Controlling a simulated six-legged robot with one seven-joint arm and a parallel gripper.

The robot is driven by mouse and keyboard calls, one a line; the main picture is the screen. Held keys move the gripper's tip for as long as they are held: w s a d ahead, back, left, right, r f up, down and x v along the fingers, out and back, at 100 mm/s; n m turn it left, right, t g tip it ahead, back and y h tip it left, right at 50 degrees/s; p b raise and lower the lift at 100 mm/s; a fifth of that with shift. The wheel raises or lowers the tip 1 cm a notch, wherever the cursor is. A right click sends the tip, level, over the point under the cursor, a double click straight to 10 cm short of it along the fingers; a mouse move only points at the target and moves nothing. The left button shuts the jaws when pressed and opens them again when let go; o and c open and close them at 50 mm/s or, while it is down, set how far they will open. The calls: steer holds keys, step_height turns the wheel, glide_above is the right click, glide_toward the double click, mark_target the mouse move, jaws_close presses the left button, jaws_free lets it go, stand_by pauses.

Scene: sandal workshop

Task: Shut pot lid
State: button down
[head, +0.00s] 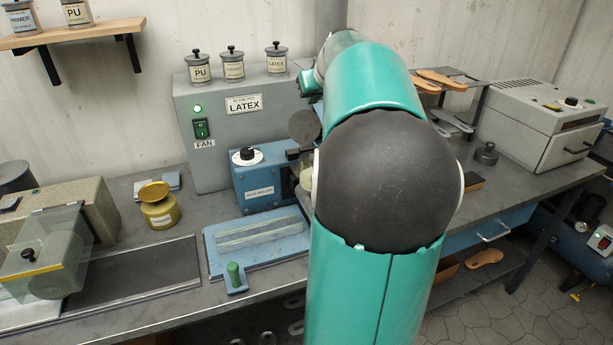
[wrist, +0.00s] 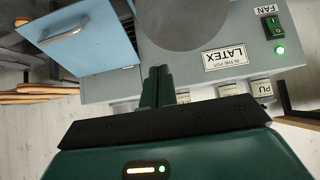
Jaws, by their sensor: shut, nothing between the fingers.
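A round dark grey disc (head: 304,125), which looks like the pot's lid standing raised, shows left of my arm in front of the grey cabinet. It also shows as a broad grey disc at the top of the wrist view (wrist: 185,20). Below it a pale rounded edge of what may be the pot (head: 305,180) shows beside the blue unit; my arm hides most of it. My gripper (wrist: 159,72) has its dark green fingers together and empty, in front of the grey cabinet. In the head view my gripper (head: 309,83) is partly hidden behind my arm.
The grey cabinet (head: 215,150) carries a "LATEX" label and several small jars on top. The blue unit (head: 263,178) with a black knob stands before it. A blue panel with a handle (wrist: 85,38) is near my gripper.

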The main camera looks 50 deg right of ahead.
steer(key=shift+s+a+f, duration=1.05)
steer(key=shift+s+f, duration=0.35)
steer(key=shift+s, duration=0.4)
step_height(320, 180, up, 6)
stand_by(0.7)
stand_by(1.0)
